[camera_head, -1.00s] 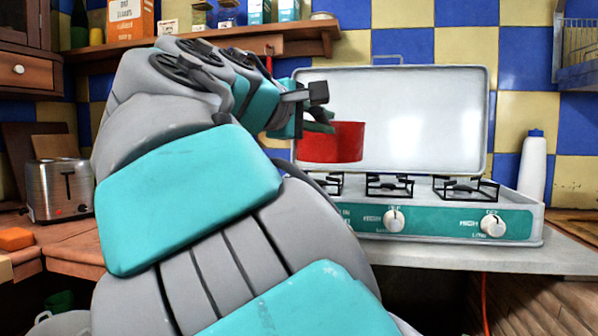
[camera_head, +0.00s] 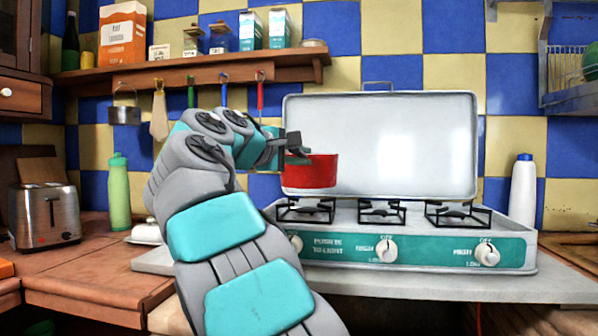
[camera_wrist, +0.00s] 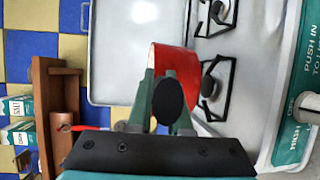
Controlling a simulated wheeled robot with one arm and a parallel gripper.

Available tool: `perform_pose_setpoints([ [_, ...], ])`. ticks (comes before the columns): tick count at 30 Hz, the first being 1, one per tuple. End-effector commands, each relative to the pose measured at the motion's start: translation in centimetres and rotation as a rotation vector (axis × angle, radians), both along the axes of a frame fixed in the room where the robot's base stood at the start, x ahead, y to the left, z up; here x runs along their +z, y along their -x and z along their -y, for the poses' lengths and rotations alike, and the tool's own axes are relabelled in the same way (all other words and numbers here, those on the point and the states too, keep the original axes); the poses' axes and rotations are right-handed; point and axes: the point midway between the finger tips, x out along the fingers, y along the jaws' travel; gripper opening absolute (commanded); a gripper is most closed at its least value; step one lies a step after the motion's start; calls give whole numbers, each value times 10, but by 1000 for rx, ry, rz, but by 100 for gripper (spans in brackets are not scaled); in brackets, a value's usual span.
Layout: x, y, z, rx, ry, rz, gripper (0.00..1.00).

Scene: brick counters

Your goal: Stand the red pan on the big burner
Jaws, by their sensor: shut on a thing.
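The red pan (camera_head: 309,172) hangs level in the air above the left burner (camera_head: 305,210) of the stove, in front of the raised white lid. My gripper (camera_head: 298,152) is shut on the pan's handle, at the pan's upper left. In the wrist view the red pan (camera_wrist: 174,62) lies beyond my gripper (camera_wrist: 166,100), and a dark oval between the fingers hides part of it. The stove (camera_head: 420,248) also has a middle burner (camera_head: 382,210) and a right burner (camera_head: 458,213). The right grate looks widest in the head view. All three burners look empty.
The raised lid (camera_head: 400,145) stands behind the burners. A white bottle (camera_head: 523,192) is right of the stove. A wooden shelf (camera_head: 200,70) with hanging utensils is at the back left. A toaster (camera_head: 45,215) and green bottle (camera_head: 119,195) stand on the left counter.

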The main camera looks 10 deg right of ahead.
Motion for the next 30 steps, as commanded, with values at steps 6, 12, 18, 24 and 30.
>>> perform_pose_setpoints([
  [6, 0, -24, -1, 1, -2, 3, 0],
  [12, -2, -34, 0, 0, -1, 2, 0],
  [18, -2, -38, 0, -1, -1, 3, 0],
  [24, -17, -38, 0, -2, 2, 0, 0],
  [30, -32, -37, 0, -2, 0, 1, 0],
])
